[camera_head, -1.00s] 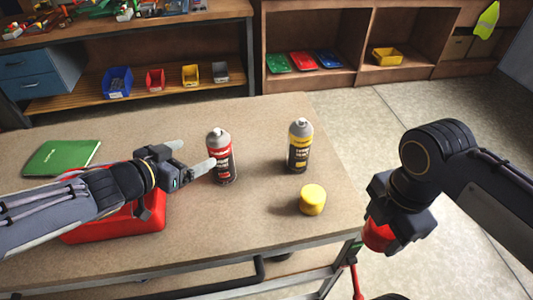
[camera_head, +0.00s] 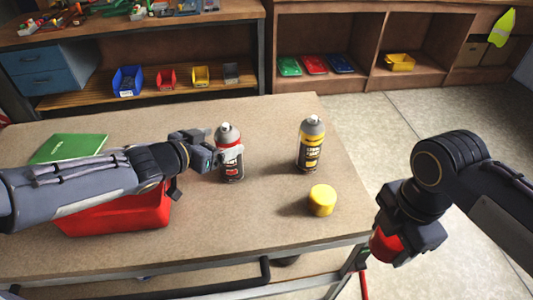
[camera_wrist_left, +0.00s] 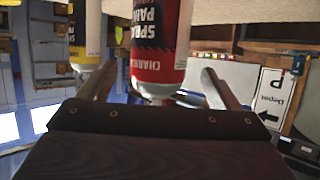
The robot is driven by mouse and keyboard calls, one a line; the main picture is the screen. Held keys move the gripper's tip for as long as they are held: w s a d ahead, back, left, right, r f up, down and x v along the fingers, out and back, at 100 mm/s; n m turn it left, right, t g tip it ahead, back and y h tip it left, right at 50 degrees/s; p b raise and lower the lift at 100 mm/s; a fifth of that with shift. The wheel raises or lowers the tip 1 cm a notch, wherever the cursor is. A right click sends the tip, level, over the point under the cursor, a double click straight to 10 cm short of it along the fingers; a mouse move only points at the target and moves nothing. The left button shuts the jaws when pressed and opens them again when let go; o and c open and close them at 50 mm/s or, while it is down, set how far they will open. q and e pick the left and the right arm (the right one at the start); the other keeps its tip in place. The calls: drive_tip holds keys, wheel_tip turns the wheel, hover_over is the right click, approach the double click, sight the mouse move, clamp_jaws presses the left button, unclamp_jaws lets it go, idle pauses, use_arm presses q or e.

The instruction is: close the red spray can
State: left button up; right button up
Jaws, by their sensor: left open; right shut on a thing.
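The red spray can (camera_head: 230,169) stands upright on the table with its grey top uncapped. My left gripper (camera_head: 221,155) is open at the can's upper body, one finger showing in front of it. In the left wrist view, the red can (camera_wrist_left: 160,50) appears upside down between the spread fingers of the left gripper (camera_wrist_left: 156,88); whether they touch it I cannot tell. My right gripper (camera_head: 397,238) is shut on a red cap (camera_head: 385,246), off the table's right front corner.
A black and yellow spray can (camera_head: 310,147) stands uncapped to the right of the red can. A yellow cap (camera_head: 322,200) lies near the front right. A red box (camera_head: 115,215) and a green book (camera_head: 68,148) lie at the left, near my left arm.

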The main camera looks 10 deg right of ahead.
use_arm(q)
drive_tip(key=b+x, duration=0.1)
drive_tip(key=x, duration=0.3)
drive_tip(key=shift+w+d+f, duration=0.1)
drive_tip(key=shift+d+f, duration=0.05)
drive_tip(key=shift+d, duration=0.15)
drive_tip(key=shift+w+d+b, duration=0.2)
drive_tip(key=shift+w+b, duration=0.05)
drive_tip(key=shift+b, duration=0.05)
drive_tip(key=c, duration=1.4)
